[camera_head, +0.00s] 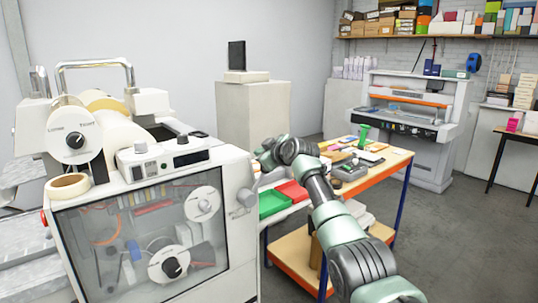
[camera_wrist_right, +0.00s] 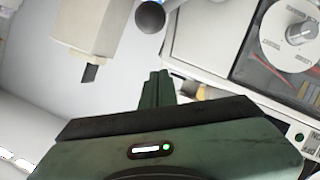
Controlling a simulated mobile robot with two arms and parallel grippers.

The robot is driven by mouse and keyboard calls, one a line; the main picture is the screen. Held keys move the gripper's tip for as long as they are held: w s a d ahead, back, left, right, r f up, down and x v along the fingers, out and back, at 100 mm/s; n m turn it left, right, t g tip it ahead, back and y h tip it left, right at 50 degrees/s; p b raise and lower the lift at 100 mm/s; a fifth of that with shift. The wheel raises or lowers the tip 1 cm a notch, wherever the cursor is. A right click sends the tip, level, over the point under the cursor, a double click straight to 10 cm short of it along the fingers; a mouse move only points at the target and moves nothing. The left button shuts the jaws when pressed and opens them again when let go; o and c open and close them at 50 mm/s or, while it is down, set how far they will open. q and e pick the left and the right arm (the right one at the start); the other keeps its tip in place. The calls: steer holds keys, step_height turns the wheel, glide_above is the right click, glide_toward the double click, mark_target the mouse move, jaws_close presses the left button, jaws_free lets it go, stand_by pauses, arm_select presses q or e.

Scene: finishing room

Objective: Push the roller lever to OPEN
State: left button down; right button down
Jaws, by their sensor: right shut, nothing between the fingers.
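The laminating machine (camera_head: 150,230) stands at the left, with a clear front window and dials. The roller lever (camera_head: 246,197) appears as a grey hub and arm on its right side; its lettering is too small to read. In the right wrist view a dark ball knob (camera_wrist_right: 150,17), seemingly the lever's end, shows beyond the fingertips. My right gripper (camera_head: 265,155) is beside the machine's right side, above the lever. In the wrist view its green fingers (camera_wrist_right: 156,88) are shut and empty, apart from the knob. My left gripper is not in view.
A pale cabinet (camera_head: 252,115) stands behind. Another machine (camera_head: 400,125) stands at the back right. Grey floor is clear at the right.

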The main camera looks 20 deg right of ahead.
steer(key=b+v, duration=0.3)
steer(key=v, duration=0.5)
steer(key=shift+f+b, duration=0.2)
steer(key=shift+b, duration=0.1)
steer(key=shift+s, duration=0.1)
